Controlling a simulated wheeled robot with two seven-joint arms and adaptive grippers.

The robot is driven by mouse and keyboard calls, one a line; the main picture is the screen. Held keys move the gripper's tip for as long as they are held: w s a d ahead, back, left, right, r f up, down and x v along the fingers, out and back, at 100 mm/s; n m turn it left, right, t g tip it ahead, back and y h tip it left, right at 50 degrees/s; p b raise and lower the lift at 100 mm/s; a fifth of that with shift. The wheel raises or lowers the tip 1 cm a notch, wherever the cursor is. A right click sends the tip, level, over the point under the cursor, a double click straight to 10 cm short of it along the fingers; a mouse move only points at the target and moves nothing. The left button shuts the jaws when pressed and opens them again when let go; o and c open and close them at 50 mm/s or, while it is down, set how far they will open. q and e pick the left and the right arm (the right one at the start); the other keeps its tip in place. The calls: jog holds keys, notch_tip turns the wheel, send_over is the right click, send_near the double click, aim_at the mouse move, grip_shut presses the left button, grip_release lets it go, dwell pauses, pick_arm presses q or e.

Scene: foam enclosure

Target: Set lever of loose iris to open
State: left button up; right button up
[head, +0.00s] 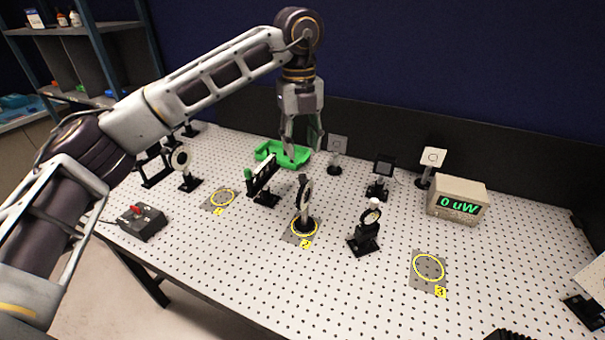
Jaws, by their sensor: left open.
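A dark round iris mount (306,191) on a black post stands upright in the yellow ring marked 2, near the middle of the board. It looks like the loose iris; it is seen almost edge-on, with a small dark piece at its top that may be the lever. I cannot tell the lever's setting. The gripper does not appear to touch the iris. My right gripper is not in view.
A small round mount (368,217) stands right of the iris, and a dark bar-like mount (262,177) stands left. A meter (458,200) reads 0 uW. Ring 1 (222,198) and ring 3 (429,266) are empty. A red-knobbed box (143,222) sits at the left edge.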

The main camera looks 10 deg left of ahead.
aim_at(303, 175)
pick_arm(q)
notch_tip(303, 175, down, 8)
jog(key=shift+d+r+p, duration=0.1)
jog(key=shift+r+p, duration=0.05)
jog(key=shift+p, duration=0.15)
jog(key=shift+f, duration=0.9)
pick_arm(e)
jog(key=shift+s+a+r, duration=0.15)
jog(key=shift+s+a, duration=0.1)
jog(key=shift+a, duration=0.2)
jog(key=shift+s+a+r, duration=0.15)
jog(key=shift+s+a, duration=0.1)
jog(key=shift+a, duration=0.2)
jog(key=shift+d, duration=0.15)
